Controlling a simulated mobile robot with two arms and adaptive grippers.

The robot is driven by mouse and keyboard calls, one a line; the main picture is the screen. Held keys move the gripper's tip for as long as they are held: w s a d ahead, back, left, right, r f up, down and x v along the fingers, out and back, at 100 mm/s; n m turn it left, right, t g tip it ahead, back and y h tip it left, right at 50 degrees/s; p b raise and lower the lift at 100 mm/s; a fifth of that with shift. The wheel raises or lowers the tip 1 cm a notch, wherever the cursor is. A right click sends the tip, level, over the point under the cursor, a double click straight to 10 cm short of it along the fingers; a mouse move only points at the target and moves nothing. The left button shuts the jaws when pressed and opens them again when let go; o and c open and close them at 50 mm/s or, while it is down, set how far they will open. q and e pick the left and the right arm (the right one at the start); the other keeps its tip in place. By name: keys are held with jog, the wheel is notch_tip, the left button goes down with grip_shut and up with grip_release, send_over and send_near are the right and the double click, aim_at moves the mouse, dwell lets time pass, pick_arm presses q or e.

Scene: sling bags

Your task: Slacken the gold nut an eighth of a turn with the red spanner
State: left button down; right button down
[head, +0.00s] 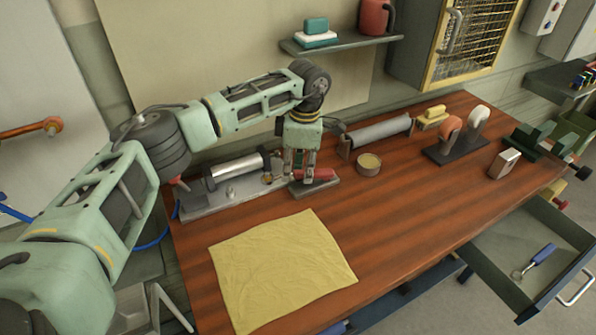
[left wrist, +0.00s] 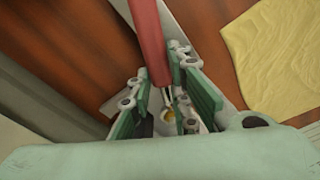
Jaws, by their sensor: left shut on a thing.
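My left gripper (head: 300,172) points down at the metal fixture on the bench and is shut on the red spanner (head: 320,175). The spanner's red handle sticks out to the right of the fingers, above a grey plate. In the left wrist view the red spanner (left wrist: 148,40) runs down between the two green finger pads of the gripper (left wrist: 165,97). A small gold piece, seemingly the gold nut (left wrist: 168,116), shows near the spanner's lower end between the fingers. Whether the jaw sits around the nut cannot be told. My right gripper is not in view.
A yellow cloth (head: 280,268) lies at the front of the wooden bench (head: 400,215). A round tin (head: 369,164), a grey roll (head: 380,131) and a dark stand (head: 455,150) are to the right. An open drawer (head: 520,262) juts out at the front right.

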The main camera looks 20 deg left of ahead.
pick_arm(q)
jog(key=shift+w, duration=0.1)
jog(key=shift+w+a+r+n, duration=0.1)
jog(key=shift+w+a+n, duration=0.2)
jog(key=shift+n, duration=0.3)
jog(key=shift+w+a+n, duration=0.2)
jog(key=shift+w+n, duration=0.2)
jog(key=shift+n, duration=0.2)
jog(key=shift+w+a+n, duration=0.3)
jog(key=shift+w+n, duration=0.05)
jog(key=shift+n, duration=0.35)
jog(key=shift+a+r+n, duration=0.15)
jog(key=shift+n, duration=0.35)
jog(key=shift+r, duration=0.15)
jog(key=shift+m, duration=0.3)
